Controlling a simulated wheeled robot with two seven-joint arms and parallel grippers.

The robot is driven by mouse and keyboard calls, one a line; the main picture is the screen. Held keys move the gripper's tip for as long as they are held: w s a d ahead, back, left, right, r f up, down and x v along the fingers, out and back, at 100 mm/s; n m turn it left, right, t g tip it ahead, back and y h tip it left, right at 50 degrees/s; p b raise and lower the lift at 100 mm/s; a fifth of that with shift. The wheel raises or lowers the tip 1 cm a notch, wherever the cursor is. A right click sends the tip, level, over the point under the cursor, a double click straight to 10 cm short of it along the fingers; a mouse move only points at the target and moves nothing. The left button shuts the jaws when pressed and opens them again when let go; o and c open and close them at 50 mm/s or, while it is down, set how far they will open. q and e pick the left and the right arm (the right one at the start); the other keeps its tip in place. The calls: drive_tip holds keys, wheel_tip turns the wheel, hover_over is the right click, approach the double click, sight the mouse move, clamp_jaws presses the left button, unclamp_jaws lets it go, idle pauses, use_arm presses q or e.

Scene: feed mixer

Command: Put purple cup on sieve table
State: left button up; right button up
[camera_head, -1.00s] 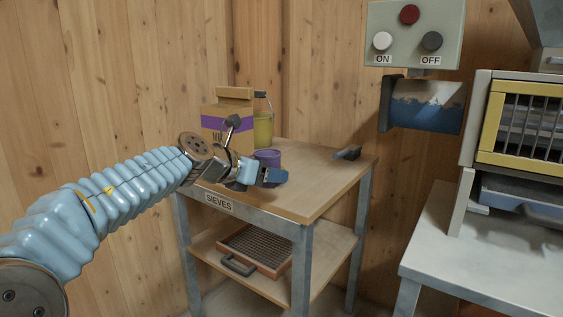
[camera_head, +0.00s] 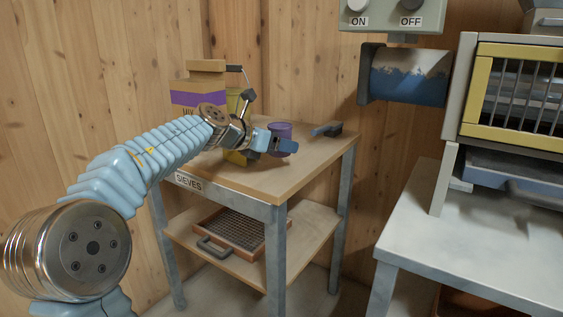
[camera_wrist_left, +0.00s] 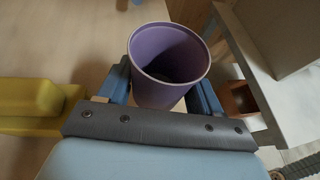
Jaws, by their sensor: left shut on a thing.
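The purple cup (camera_head: 281,130) is upright between the fingers of my left gripper (camera_head: 283,147). It also shows in the left wrist view (camera_wrist_left: 165,92), with its open top facing the camera and a blue finger on each side. The sieve table (camera_head: 265,189) is wooden-topped with grey metal legs and a "SIEVES" label. The cup is over its top toward the back; whether its base touches the wood I cannot tell. My right gripper is out of view.
A carton with a purple band (camera_head: 198,98) stands at the table's back left, beside a yellow container partly hidden by my arm. A dark-handled tool (camera_head: 327,130) lies at the back right. A sieve (camera_head: 235,230) is on the lower shelf. A grey table (camera_head: 450,235) stands right.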

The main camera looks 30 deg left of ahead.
sight(282, 169)
use_arm(q)
drive_tip(key=shift+w+f, duration=0.2)
drive_tip(key=f, duration=0.1)
drive_tip(key=f+b, duration=0.2)
drive_tip(key=f, duration=0.1)
drive_tip(key=shift+w+d, duration=0.15)
drive_tip(key=shift+w, duration=0.15)
drive_tip(key=shift+r, duration=0.1)
drive_tip(key=o, duration=1.2)
drive_tip(key=v, duration=1.2)
drive_tip(key=shift+p, duration=0.3)
